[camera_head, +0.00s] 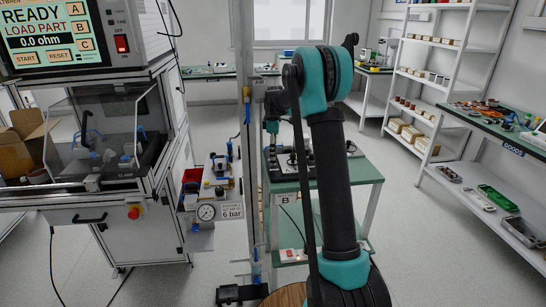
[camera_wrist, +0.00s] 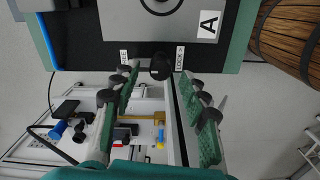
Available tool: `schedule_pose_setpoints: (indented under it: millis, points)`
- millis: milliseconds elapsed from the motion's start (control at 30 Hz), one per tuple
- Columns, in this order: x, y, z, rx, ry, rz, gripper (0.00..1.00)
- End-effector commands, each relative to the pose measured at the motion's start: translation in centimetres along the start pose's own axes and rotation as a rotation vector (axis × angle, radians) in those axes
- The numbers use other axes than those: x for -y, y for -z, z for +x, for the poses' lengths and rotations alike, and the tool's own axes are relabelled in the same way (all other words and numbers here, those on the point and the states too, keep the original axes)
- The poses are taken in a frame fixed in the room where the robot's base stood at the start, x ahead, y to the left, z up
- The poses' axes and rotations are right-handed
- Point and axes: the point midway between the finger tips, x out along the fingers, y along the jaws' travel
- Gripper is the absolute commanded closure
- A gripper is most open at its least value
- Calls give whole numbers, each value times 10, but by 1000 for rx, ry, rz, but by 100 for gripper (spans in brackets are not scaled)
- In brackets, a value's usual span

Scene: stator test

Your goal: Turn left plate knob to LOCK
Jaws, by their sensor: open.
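In the wrist view, a black knob (camera_wrist: 160,66) sits at the edge of a dark plate (camera_wrist: 95,52) below a silver panel marked A (camera_wrist: 178,22). A LOCK label (camera_wrist: 180,58) is right of the knob; a second label (camera_wrist: 124,57), hard to read, is left of it. My gripper (camera_wrist: 155,74) is open, with green-padded fingers on either side of the knob and a visible gap to each; whether the tips reach its depth I cannot tell. In the head view, my arm partly hides the fixture (camera_head: 310,158) on the green-topped cart, and the knob cannot be made out.
The green-topped cart (camera_head: 355,171) bears a B label. Left stand a test cabinet (camera_head: 145,225) with a READY screen (camera_head: 50,33) and a 6 bar gauge (camera_head: 206,212). White shelves (camera_head: 435,80) and a parts bench (camera_head: 505,125) stand right. Floor between is clear.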

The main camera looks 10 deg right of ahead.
Motion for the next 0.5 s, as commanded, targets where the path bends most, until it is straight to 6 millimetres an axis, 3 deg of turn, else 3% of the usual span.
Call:
schedule_pose_setpoints:
  millis: [200,500]
  points:
    - [0,0,20,0,0,0,56]
    - [0,0,23,0,0,0,56]
